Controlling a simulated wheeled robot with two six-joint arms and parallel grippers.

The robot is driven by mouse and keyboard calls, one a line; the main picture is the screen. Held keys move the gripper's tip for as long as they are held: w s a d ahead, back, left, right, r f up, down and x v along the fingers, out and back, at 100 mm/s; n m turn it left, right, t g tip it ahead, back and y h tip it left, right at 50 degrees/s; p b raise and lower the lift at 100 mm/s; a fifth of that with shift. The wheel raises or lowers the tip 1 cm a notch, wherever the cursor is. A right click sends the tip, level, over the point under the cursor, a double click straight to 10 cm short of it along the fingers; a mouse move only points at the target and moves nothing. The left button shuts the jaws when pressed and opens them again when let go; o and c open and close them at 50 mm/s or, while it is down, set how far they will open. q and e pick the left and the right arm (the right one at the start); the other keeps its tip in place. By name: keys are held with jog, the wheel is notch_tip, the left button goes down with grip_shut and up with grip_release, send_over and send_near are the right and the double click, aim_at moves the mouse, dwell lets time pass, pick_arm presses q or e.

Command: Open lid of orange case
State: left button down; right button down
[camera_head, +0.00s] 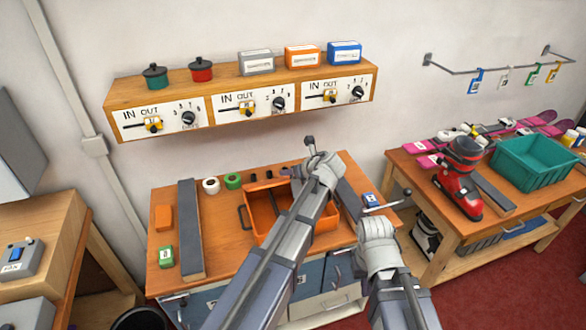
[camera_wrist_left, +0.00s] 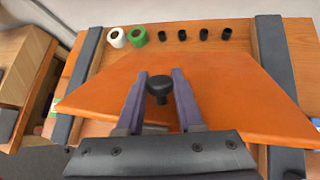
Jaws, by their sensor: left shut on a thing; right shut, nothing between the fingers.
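The orange case (camera_head: 264,214) lies on the middle bench in the head view, partly hidden behind my left arm. Its inside seems to show there, with a dark handle at its left side. In the left wrist view the flat orange lid (camera_wrist_left: 225,95) fills the middle and carries a black knob (camera_wrist_left: 160,86). My left gripper (camera_wrist_left: 160,88) is shut on this knob; it also shows in the head view (camera_head: 314,165). The lid looks tilted, but its exact angle is hard to tell. My right gripper (camera_head: 376,222) is shut and empty at the bench's right front, its fingertips mostly hidden.
A long dark bar (camera_head: 190,230) stands left of the case, another to its right. Tape rolls (camera_head: 211,185) and small black cylinders (camera_wrist_left: 205,34) line the back. Orange (camera_head: 163,217), green (camera_head: 165,256) and blue (camera_head: 370,200) blocks lie at the sides. A shelf (camera_head: 240,105) hangs above.

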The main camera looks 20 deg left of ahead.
pick_arm(q)
jog(key=w+a+r+g+h+p, duration=0.2)
jog(key=w+a+r+p, duration=0.3)
jog(key=w+p, duration=0.3)
jog(key=shift+w+a+m+g+h+p, duration=0.3)
jog(key=shift+w+a+g, duration=0.25)
jog(key=shift+g, duration=0.05)
dwell(0.6)
jog(key=c, duration=0.5)
grip_release()
jog(key=shift+c, duration=0.2)
jog(key=shift+s+d+r, duration=0.1)
jog(key=shift+r, duration=0.1)
jog(key=p+v, duration=0.6)
jog(key=v, duration=0.1)
jog(key=shift+r+p, duration=0.2)
jog(key=shift+p, duration=0.1)
